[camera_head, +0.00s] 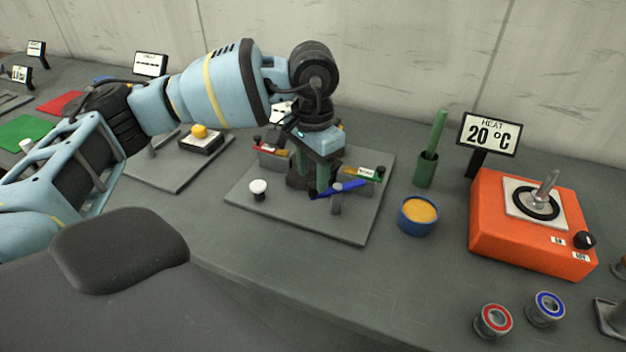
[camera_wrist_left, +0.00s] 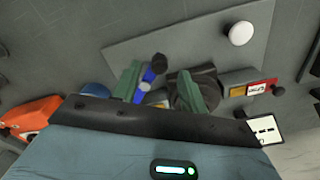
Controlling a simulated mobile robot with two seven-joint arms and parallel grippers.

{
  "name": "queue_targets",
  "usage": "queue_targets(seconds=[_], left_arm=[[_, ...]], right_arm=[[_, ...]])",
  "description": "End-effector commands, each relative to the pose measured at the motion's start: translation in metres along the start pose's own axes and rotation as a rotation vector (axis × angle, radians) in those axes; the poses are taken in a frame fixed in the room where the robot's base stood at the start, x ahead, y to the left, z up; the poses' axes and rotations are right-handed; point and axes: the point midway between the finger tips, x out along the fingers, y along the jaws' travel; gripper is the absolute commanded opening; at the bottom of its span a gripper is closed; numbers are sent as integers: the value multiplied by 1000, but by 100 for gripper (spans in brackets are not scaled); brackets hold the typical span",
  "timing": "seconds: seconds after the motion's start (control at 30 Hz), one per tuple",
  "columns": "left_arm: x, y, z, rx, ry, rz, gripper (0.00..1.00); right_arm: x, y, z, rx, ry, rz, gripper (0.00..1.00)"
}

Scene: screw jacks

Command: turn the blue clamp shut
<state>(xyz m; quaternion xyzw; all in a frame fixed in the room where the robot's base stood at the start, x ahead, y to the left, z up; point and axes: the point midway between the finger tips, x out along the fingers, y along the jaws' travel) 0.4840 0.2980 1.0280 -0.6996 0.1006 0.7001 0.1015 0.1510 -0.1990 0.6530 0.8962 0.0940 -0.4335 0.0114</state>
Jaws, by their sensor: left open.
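The blue clamp (camera_head: 348,186) is a blue bar on a small grey post, standing on a grey base plate (camera_head: 350,229). Its bar also shows in the left wrist view (camera_wrist_left: 150,76), with a black end. My left gripper (camera_head: 311,178) points down over the plate from behind the clamp. Its two green fingers are apart in the left wrist view (camera_wrist_left: 169,88), with part of the blue bar showing between them, close to the left finger. I cannot tell whether they touch. A black round body (camera_wrist_left: 190,92) beside the right finger is partly hidden. My right gripper is not in view.
A white knob (camera_head: 258,189) stands on the plate's left part. Right of the plate are a blue bowl (camera_head: 417,217) with orange contents, a green holder (camera_head: 426,170) and an orange heater (camera_head: 530,232). Bare table lies in front of the plate.

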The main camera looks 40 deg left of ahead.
Motion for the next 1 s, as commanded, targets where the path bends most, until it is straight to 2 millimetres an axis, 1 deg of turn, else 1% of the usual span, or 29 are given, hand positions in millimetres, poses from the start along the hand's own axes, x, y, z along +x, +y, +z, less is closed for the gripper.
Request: queue_targets(seconds=[0.1, 0.23, 0.37, 0.57, 0.67, 0.9, 1.0], left_arm=[[15, 0, 0, 0, -1, 0, 43], [25, 0, 0, -1, 0, 1, 43], [30, 0, 0, -1, 1, 2, 43], [30, 0, 0, -1, 1, 2, 43], [30, 0, 0, -1, 1, 2, 32], [30, 0, 0, -1, 1, 1, 1], [30, 0, 0, -2, 1, 1, 0]], right_arm=[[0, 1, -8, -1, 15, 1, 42], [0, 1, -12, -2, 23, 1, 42], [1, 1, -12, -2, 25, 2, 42], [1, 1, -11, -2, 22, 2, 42], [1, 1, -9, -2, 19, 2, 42], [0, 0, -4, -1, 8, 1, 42], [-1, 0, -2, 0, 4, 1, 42]])
